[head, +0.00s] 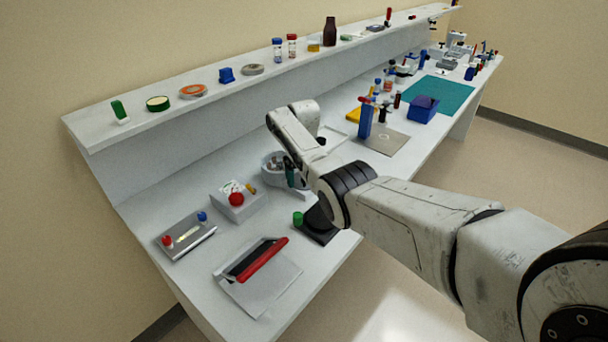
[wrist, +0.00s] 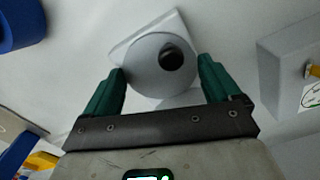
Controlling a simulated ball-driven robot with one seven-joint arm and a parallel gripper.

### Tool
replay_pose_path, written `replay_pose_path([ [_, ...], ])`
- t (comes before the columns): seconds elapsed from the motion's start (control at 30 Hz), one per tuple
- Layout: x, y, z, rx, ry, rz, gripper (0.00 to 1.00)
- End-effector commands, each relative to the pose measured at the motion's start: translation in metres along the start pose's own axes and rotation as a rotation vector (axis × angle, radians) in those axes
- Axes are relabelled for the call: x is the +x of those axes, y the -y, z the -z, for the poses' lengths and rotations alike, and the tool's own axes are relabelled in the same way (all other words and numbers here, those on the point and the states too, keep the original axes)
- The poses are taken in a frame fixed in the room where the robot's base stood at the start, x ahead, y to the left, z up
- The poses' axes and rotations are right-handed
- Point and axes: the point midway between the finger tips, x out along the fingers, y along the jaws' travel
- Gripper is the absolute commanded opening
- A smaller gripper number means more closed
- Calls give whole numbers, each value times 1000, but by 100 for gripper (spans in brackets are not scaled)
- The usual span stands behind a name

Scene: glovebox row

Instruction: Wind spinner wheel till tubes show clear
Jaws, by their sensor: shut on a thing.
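The spinner (head: 273,163) is a pale round device on the bench, partly hidden behind my gripper. In the wrist view its wheel (wrist: 146,70) is a grey disc with an off-centre black knob (wrist: 172,56). My gripper (wrist: 162,70) has green fingers, one on each side of the disc, and is shut on the wheel. In the head view the gripper (head: 291,174) reaches down at the spinner, with one green finger showing. I cannot make out tubes inside the spinner or whether their contents are clear.
A black stand with a green knob (head: 298,218) is just in front. A blue post (head: 365,120) stands to the right. Small jars and vials line the shelf (head: 140,137) above.

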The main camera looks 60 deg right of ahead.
Motion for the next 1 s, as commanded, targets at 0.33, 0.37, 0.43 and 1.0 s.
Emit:
replay_pose_path([
  [0.33,0,1,0,266,1,0,60],
  [0.37,0,1,0,284,1,0,60],
  [0.43,0,1,0,320,1,-1,60],
  [1.0,0,1,0,420,0,-1,60],
])
